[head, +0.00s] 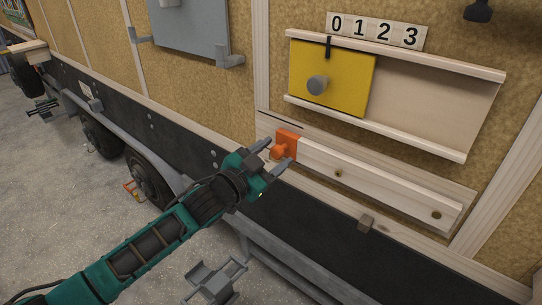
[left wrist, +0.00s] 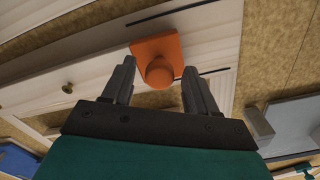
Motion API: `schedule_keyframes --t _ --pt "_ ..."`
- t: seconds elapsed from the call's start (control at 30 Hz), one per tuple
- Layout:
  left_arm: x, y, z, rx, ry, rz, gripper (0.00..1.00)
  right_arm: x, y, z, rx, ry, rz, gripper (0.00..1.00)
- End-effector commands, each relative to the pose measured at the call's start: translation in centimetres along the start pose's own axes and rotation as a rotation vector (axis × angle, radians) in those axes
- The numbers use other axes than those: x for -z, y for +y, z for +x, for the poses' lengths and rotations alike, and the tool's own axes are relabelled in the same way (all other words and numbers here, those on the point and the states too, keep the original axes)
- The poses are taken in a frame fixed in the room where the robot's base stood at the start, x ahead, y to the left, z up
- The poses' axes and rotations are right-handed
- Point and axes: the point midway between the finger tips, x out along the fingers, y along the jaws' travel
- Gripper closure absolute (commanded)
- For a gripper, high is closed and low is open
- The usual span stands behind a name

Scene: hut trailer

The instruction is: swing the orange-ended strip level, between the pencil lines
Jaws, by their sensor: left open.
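The pale wooden strip (head: 385,188) has an orange end block (head: 287,139) with a round orange knob (head: 279,151). It lies along a wooden backing board on the wall, orange end at the left, with two dark screw heads on it. My left gripper (head: 272,154) is open at the orange end. In the left wrist view its fingers (left wrist: 159,88) stand either side of the knob (left wrist: 159,72), with gaps. Two dark lines (left wrist: 172,12) (left wrist: 205,72) show on the board there, one clear of the orange block, the other beginning at its edge. My right gripper is not in view.
Above the strip, a yellow panel (head: 350,85) with a grey knob sits between wooden rails under number tiles (head: 376,30). A grey cabinet (head: 187,25) hangs at upper left.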

Motion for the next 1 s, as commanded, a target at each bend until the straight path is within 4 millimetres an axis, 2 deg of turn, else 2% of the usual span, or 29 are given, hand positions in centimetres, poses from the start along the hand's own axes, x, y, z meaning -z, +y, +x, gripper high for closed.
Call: schedule_keyframes --t 0.17,0.27,0.5,0.7,0.83,1.0 --pt "-0.1 0.0 -0.8 0.0 -0.001 0.0 0.42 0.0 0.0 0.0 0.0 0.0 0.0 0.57" --pt "-0.1 0.0 -2.1 0.0 -0.002 0.0 0.42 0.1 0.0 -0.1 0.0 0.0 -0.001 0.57" --pt "-0.2 0.1 -7.3 -0.001 -0.004 -0.001 0.42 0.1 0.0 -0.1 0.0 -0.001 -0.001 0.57" --pt "-0.1 0.1 -10.9 -0.001 -0.002 0.0 0.42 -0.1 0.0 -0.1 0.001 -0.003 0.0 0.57" --pt "-0.1 0.1 -12.2 -0.001 -0.001 0.0 0.42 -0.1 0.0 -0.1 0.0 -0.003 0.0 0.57" --pt "0.0 0.0 -12.9 0.0 0.001 0.0 0.42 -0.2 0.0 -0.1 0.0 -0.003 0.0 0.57"
